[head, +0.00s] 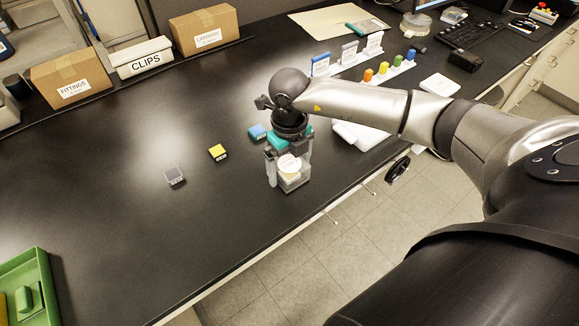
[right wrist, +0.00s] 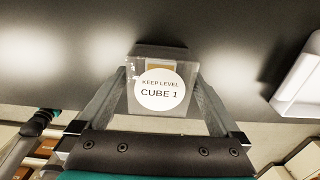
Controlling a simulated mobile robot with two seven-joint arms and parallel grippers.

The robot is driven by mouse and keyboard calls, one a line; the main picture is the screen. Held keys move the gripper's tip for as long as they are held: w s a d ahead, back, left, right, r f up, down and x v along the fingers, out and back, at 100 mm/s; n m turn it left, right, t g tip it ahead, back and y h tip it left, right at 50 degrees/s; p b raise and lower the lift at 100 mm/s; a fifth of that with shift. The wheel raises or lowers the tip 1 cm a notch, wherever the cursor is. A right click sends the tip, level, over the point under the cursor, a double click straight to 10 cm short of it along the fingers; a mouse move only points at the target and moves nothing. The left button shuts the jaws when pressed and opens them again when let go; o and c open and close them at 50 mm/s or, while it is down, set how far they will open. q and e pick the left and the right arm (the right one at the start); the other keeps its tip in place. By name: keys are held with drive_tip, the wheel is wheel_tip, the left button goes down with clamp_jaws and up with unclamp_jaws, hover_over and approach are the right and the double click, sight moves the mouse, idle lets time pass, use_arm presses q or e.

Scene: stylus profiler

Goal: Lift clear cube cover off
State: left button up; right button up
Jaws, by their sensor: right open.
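The clear cube cover (head: 291,182) stands on the black bench near its front edge, with a round white label on top. In the right wrist view the cover (right wrist: 160,53) is centred and its label reads "KEEP LEVEL CUBE 1". Something yellowish shows through it. My right gripper (head: 289,172) points down over the cover. In the right wrist view the open fingers of the gripper (right wrist: 160,75) lie on either side of the cover; I cannot tell whether they touch it. My left gripper is not in view.
Grey (head: 174,175), yellow (head: 217,152) and blue (head: 257,131) small blocks lie left of the cover. A green tray (head: 45,275) is at the lower left. Boxes labelled FITTINGS (head: 70,82) and CLIPS (head: 141,58) stand at the back. The bench's left middle is clear.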

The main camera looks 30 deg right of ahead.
sight(290, 163)
drive_tip(key=c, duration=1.1)
drive_tip(key=shift+r, duration=0.15)
wheel_tip(290, 163, up, 20)
drive_tip(key=shift+p, duration=0.3)
